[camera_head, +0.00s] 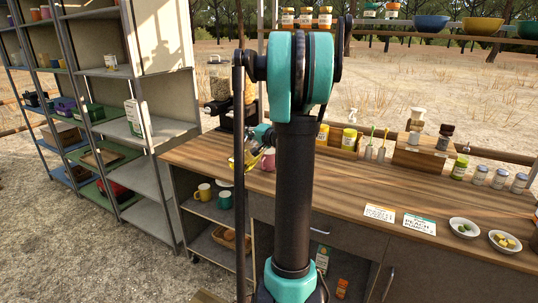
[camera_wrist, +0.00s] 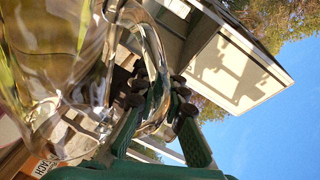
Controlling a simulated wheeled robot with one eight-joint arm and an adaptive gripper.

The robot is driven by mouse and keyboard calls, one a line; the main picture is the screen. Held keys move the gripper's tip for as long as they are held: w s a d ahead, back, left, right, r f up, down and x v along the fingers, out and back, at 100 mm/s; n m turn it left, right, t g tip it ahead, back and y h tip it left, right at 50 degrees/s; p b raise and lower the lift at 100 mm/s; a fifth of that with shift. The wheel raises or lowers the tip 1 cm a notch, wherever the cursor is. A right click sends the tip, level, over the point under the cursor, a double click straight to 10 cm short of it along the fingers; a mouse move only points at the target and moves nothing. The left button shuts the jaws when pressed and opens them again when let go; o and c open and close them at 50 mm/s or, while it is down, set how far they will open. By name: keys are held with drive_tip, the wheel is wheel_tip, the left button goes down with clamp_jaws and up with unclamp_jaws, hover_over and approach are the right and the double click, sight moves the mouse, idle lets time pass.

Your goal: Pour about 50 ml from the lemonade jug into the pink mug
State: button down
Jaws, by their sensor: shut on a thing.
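The clear glass lemonade jug (camera_wrist: 65,65) fills the left of the wrist view, with yellowish liquid in it. My gripper (camera_wrist: 165,115) is shut on the jug's handle. In the camera_head view the jug (camera_head: 249,153) is small and appears tilted, at the left part of the counter, partly hidden by my arm. My gripper (camera_head: 262,136) is there behind the dark arm link, only partly visible. The pink mug (camera_head: 267,161) stands just right of and below the jug, partly covered. Whether liquid is flowing cannot be told.
A coffee grinder (camera_head: 220,100) stands behind the jug. A yellow mug (camera_head: 203,192) and a green mug (camera_head: 225,200) sit on the shelf below. Two label cards (camera_head: 379,213) and small bowls (camera_head: 464,227) lie right. The middle counter (camera_head: 350,185) is clear.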

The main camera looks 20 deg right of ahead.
drive_tip(key=shift+d+r, duration=0.1)
drive_tip(key=shift+w+d+r+p, duration=0.15)
drive_tip(key=shift+w+d+p, duration=0.1)
drive_tip(key=shift+d+p, duration=0.1)
drive_tip(key=shift+a, duration=0.1)
drive_tip(key=shift+s, duration=0.1)
drive_tip(key=shift+d+p, duration=0.2)
drive_tip(key=shift+p, duration=0.15)
drive_tip(key=shift+w+d, duration=0.15)
drive_tip(key=shift+w, duration=0.05)
drive_tip(key=shift+w+d+p, duration=0.1)
drive_tip(key=shift+d+p, duration=0.05)
drive_tip(key=shift+p, duration=0.4)
idle(0.6)
